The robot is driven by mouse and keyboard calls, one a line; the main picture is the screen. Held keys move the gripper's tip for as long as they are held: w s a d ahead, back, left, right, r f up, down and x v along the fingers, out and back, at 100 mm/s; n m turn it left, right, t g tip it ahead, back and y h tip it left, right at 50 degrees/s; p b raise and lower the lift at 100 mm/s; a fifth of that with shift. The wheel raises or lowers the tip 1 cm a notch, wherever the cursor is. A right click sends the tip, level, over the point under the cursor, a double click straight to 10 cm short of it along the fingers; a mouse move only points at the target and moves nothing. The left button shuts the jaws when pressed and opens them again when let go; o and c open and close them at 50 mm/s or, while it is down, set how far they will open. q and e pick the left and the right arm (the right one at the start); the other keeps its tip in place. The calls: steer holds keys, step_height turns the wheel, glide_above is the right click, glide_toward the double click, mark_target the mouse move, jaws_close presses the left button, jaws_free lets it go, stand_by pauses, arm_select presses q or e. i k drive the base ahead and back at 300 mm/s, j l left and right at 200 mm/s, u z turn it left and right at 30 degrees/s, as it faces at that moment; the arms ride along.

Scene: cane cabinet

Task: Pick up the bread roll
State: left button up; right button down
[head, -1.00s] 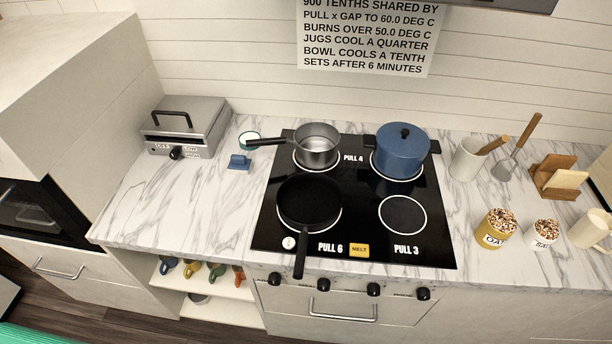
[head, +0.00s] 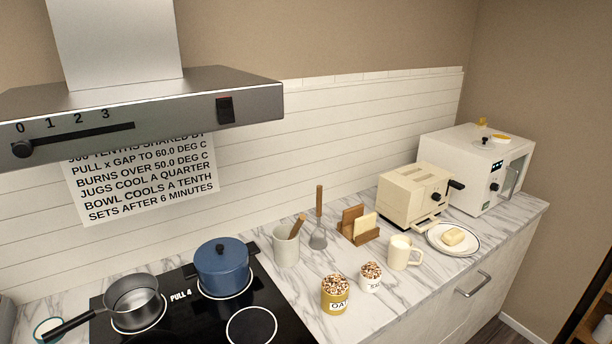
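No clear bread roll shows. A small pale yellow block (head: 453,237) lies on a white plate with a dark rim line (head: 434,246) at the right end of the counter. I cannot tell whether it is a bread roll or butter. Neither of my grippers is in the head view.
A cream toaster (head: 408,196) and a white oven (head: 466,172) stand behind the plate. A cream mug (head: 400,255) and two topped jars (head: 335,296) are to its left. The hob holds a blue pot (head: 221,268) and a steel saucepan (head: 133,302). The range hood (head: 140,112) overhangs the hob.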

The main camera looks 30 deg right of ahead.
mark_target(453, 237)
steer(key=z, duration=2)
steer(key=i+l+u, duration=0.3)
steer(key=i+l, duration=0.45)
steer(key=l, duration=0.1)
